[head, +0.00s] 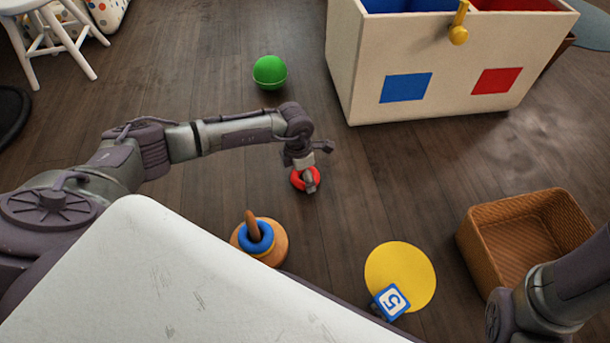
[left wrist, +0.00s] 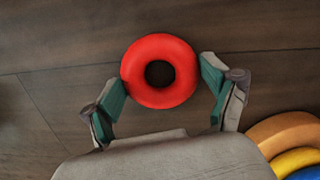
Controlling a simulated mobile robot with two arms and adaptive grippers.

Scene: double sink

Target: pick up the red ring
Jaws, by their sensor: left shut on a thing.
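The red ring (head: 297,180) is on or just above the wooden floor, in the middle of the head view; I cannot tell if it touches the floor. My left gripper (head: 309,182) points down over it and partly hides it. In the left wrist view the red ring (left wrist: 140,75) sits between the two green-padded fingers of my left gripper (left wrist: 162,76), one on each side, shut on its outer rim. My right gripper is out of view; only part of my right arm shows at the lower right.
A wooden stacker with a blue ring (head: 268,244) stands nearby. A yellow disc (head: 405,268) with a blue block (head: 391,301) and a brown basket (head: 480,254) are to the right. A green ball (head: 270,70) and a cream bin (head: 440,60) are farther back.

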